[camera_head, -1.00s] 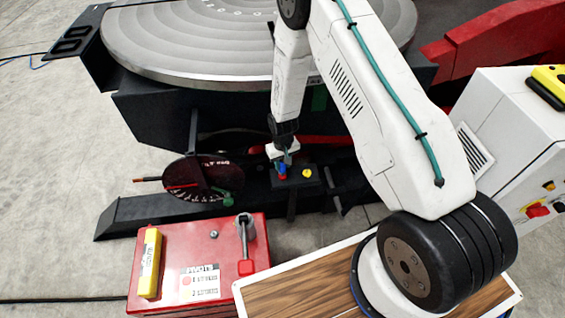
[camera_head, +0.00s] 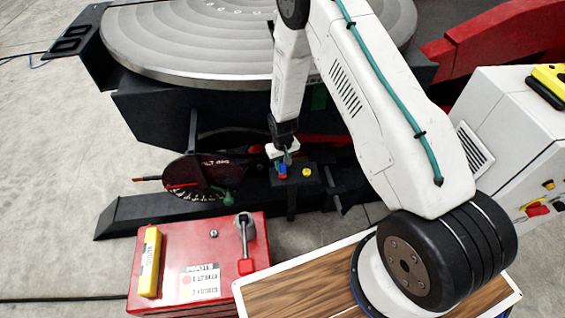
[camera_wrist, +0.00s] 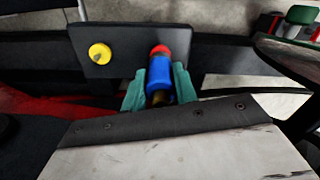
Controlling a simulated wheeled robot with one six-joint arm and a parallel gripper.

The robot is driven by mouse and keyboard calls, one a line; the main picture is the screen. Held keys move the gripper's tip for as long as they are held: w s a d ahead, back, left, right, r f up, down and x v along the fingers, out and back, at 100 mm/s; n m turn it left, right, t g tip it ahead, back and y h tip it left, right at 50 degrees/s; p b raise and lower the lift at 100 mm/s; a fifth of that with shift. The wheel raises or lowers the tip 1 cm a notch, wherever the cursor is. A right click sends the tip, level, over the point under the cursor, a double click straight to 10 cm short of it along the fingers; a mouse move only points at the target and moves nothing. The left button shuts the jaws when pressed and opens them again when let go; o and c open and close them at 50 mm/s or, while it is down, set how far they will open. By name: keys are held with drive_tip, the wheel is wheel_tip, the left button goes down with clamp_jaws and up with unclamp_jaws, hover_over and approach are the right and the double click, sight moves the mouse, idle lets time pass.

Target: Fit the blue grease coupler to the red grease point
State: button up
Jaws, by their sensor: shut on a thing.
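My gripper (camera_wrist: 159,88) is shut on the blue grease coupler (camera_wrist: 159,79), with a teal finger on each side of it in the wrist view. The red grease point (camera_wrist: 159,49) is on a dark plate (camera_wrist: 125,38), straight beyond the coupler's front end. The coupler's tip meets or overlaps the red point in the picture; I cannot tell whether it is seated. In the head view the coupler (camera_head: 282,172) shows as a small blue piece under my gripper (camera_head: 286,157), at the left part of the plate. The red point is mostly hidden there.
A yellow grease point (camera_wrist: 99,53) sits on the same plate, left of the red one. A dark dial disc (camera_head: 200,177) with a green knob (camera_head: 228,198) stands left of the plate. A red box (camera_head: 200,250) is in front, and the large round table (camera_head: 200,50) overhangs behind.

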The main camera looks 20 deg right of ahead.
drive_tip(key=shift+f, duration=1)
drive_tip(key=o, duration=1.1)
drive_tip(key=shift+o, duration=0.2)
drive_tip(key=shift+r, duration=0.15)
wheel_tip(320, 180, up, 8)
drive_tip(key=shift+f, duration=0.2)
